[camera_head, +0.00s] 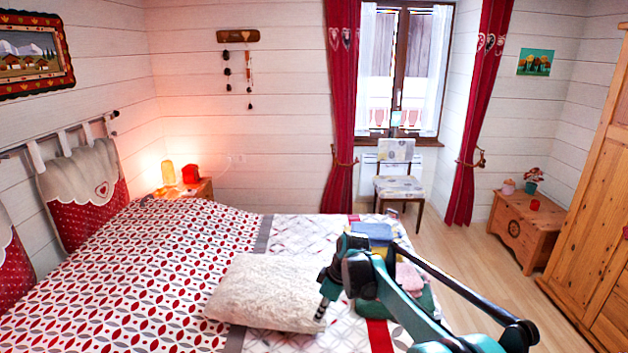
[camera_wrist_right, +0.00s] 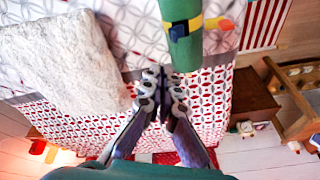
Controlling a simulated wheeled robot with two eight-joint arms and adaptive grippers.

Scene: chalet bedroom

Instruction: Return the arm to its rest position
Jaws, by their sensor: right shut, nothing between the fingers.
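My right arm (camera_head: 410,310) reaches in from the lower right in the head view, over the foot of the bed. My right gripper (camera_head: 322,302) hangs beside the right edge of a fluffy cream cushion (camera_head: 268,292); I cannot tell whether it touches it. In the right wrist view the two fingers of the right gripper (camera_wrist_right: 165,80) are close together with nothing held between them. The cushion (camera_wrist_right: 62,62) lies to their left in that view. My left gripper is in neither view.
The bed (camera_head: 120,265) has a patterned cover. Blue folded cloth (camera_head: 374,231), pink cloth (camera_head: 409,277) and a green item (camera_head: 426,299) lie by my arm. A chair (camera_head: 398,187) stands by the window, a wooden chest (camera_head: 528,232) at right. Floor (camera_head: 450,262) between is clear.

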